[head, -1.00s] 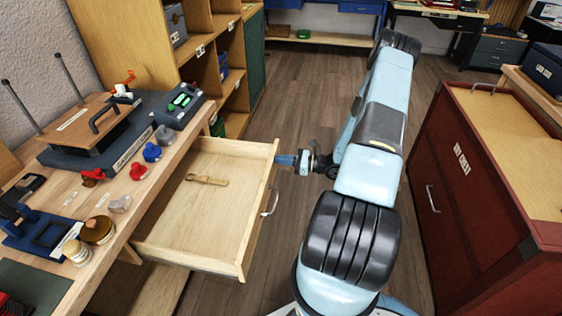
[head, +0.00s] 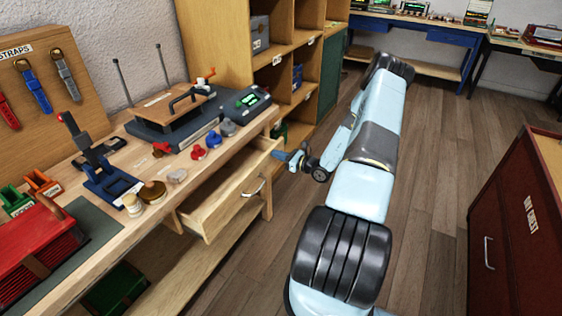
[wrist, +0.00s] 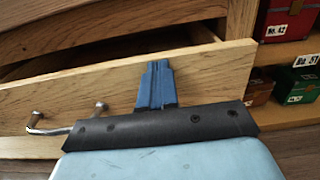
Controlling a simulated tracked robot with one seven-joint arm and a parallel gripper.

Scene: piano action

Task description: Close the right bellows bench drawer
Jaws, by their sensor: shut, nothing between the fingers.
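The wooden bench drawer (head: 238,200) is partly open under the workbench in the head view, with a gap behind its front panel. Its front panel (wrist: 205,80) fills the middle of the wrist view, and its metal handle (wrist: 68,124) is at the left there. The handle (head: 254,188) also shows in the head view. My gripper (head: 283,155) is at the far end of the drawer front. In the wrist view my gripper (wrist: 157,70) is shut and empty, its blue fingers against or very near the panel, right of the handle.
The workbench (head: 185,165) holds a press, jars, clamps and a red bellows box (head: 35,255). A shelf unit (head: 300,70) stands behind the drawer's far end.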

